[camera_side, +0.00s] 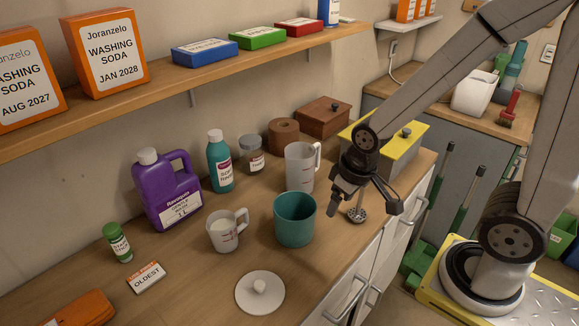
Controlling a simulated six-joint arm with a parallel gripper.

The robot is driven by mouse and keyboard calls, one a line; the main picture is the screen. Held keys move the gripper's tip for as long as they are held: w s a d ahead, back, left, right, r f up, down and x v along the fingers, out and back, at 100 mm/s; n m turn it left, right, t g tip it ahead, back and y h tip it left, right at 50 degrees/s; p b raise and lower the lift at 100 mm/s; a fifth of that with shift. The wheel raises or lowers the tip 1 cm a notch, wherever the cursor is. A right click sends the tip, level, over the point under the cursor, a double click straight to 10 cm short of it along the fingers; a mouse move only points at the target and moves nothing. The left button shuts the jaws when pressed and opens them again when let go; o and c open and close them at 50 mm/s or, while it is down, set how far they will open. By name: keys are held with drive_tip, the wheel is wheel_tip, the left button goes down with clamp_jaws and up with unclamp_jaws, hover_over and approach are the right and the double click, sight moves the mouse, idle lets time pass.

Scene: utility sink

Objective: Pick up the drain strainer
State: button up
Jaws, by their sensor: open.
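The drain strainer (357,215) looks like a small grey perforated metal disc with a thin upright stem. It is near the front edge of the wooden counter, right of the teal pot. My gripper (365,203) is above it with its dark fingers spread, one on each side of the stem in this view. The jaws are open. The upper end of the stem is partly hidden by the gripper, and I cannot tell whether a finger touches it.
The teal pot (295,219) stands close left of my gripper, and a clear measuring jug (300,167) is behind it. A yellow-topped grey box (395,150) is behind my gripper. A white lid (260,292) lies at the front. The shelf (200,77) overhangs the counter's back.

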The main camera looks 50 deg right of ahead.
drive_tip(key=shift+d, duration=0.1)
wheel_tip(320, 180, up, 3)
drive_tip(key=m+g, duration=0.3)
drive_tip(key=m, duration=1.6)
hover_over(360, 198)
drive_tip(key=shift+d+r, duration=0.15)
drive_tip(key=shift+d, duration=0.1)
drive_tip(key=shift+f+n, duration=0.3)
drive_tip(key=shift+f, duration=1)
drive_tip(key=shift+d+f, duration=0.1)
drive_tip(key=shift+f, duration=2.5)
